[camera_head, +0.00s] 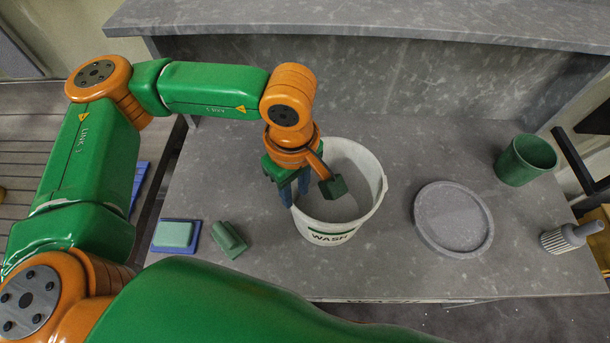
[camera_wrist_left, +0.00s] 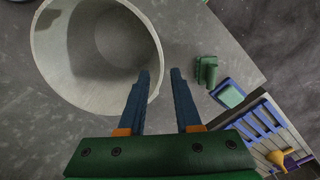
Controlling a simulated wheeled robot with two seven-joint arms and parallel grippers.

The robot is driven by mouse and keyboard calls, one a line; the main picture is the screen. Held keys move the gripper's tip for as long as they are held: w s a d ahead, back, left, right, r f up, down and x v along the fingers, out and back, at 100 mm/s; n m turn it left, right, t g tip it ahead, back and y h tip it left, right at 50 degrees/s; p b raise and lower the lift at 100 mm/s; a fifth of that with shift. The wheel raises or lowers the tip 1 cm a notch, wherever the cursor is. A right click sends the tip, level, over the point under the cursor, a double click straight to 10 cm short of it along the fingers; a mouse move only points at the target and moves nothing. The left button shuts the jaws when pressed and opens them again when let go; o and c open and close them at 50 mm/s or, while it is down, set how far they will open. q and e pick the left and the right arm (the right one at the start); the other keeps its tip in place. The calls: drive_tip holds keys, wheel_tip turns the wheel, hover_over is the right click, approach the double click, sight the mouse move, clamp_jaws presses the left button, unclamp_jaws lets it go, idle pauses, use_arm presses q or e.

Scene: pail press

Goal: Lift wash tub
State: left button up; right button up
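The wash tub is a white round pail (camera_head: 340,215) marked WASH, standing upright on the grey table. It also shows in the left wrist view (camera_wrist_left: 48,68), where it looks empty. My left gripper (camera_head: 295,188) points down at the tub's left rim. In the left wrist view its two blue fingers (camera_wrist_left: 160,75) are apart, one over the tub's inside and the other outside, with the rim between them. I cannot tell whether either finger touches the wall. My right gripper is not in view.
A round grey dish (camera_head: 453,220), a green cup (camera_head: 526,160) and a grey ribbed-headed tool (camera_head: 565,237) are at right. A raised ledge (camera_head: 400,20) runs behind.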

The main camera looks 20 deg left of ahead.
sight(298, 208)
use_arm(q)
drive_tip(key=shift+s+d+f, duration=0.15)
drive_tip(key=shift+s+f, duration=0.05)
drive_tip(key=shift+f, duration=0.2)
drive_tip(key=f+b, duration=0.1)
drive_tip(key=f, duration=0.4)
drive_tip(key=shift+w+f, duration=0.1)
drive_tip(key=shift+w, duration=0.1)
drive_tip(key=shift+s, duration=0.1)
clamp_jaws()
idle(0.6)
